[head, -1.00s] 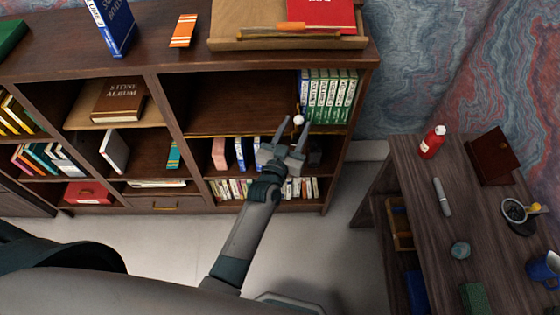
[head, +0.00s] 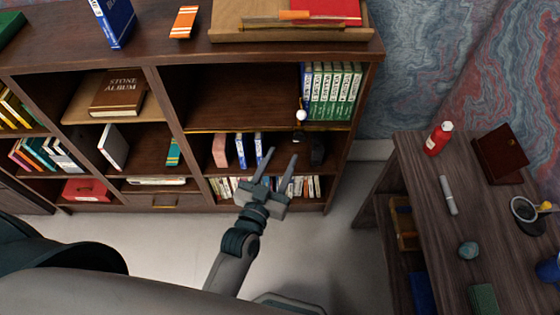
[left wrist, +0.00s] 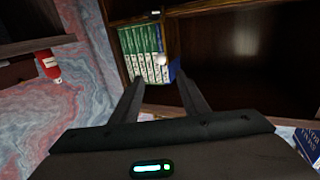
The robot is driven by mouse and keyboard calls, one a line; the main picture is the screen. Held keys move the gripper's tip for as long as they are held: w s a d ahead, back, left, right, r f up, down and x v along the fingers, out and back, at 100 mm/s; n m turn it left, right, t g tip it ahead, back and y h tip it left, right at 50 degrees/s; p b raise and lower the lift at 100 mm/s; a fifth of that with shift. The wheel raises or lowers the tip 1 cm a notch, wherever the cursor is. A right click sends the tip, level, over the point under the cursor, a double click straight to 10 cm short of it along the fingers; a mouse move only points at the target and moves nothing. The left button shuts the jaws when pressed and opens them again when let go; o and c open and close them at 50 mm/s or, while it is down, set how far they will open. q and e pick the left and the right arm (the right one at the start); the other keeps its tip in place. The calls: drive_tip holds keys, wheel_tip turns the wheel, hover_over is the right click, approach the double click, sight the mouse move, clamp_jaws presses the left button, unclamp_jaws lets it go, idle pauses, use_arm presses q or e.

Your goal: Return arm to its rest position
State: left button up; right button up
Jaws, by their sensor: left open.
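My left gripper (head: 277,168) is open and empty in the head view, in front of the lower right part of the bookshelf (head: 355,85). Its two fingers point up toward the shelves and touch nothing that I can see. In the left wrist view the open fingers (left wrist: 162,92) frame a row of green and white books (left wrist: 140,50) on the shelf. The same books (head: 332,90) show in the head view, with a small white round thing (head: 301,115) at their left front. My right gripper does not show.
A dark wooden desk at right (head: 420,165) carries a red bottle (head: 438,138), a grey pen-like thing (head: 447,195) and a brown box (head: 499,153). A brown album (head: 119,93) lies in a left compartment. Pale floor (head: 325,240) is free between shelf and desk.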

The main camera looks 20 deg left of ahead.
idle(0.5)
use_arm(q)
drive_tip(key=s+f+m+g, duration=0.1)
drive_tip(key=s+f+g, duration=0.25)
drive_tip(key=f, duration=1.15)
drive_tip(key=s+f+g, duration=0.3)
drive_tip(key=s+f, duration=0.2)
drive_tip(key=f, duration=0.9)
drive_tip(key=s+a+f+g, duration=0.3)
drive_tip(key=s+f+g, duration=0.2)
drive_tip(key=s+f, duration=0.95)
drive_tip(key=s+a+f+g, duration=0.1)
drive_tip(key=s+a+f, duration=0.2)
drive_tip(key=s, duration=0.4)
drive_tip(key=s+a+f+g+y, duration=0.1)
drive_tip(key=s+a+f+g, duration=0.1)
drive_tip(key=s+a+f, duration=0.2)
drive_tip(key=s+a+f+g+y, duration=0.1)
drive_tip(key=s+a+f+g, duration=0.1)
drive_tip(key=s, duration=0.8)
wheel_tip(320, 180, down, 3)
drive_tip(key=shift+s+a+r, duration=0.1)
drive_tip(key=shift+s+a, duration=0.1)
drive_tip(key=shift+a, duration=0.5)
drive_tip(key=shift+w+d, duration=0.1)
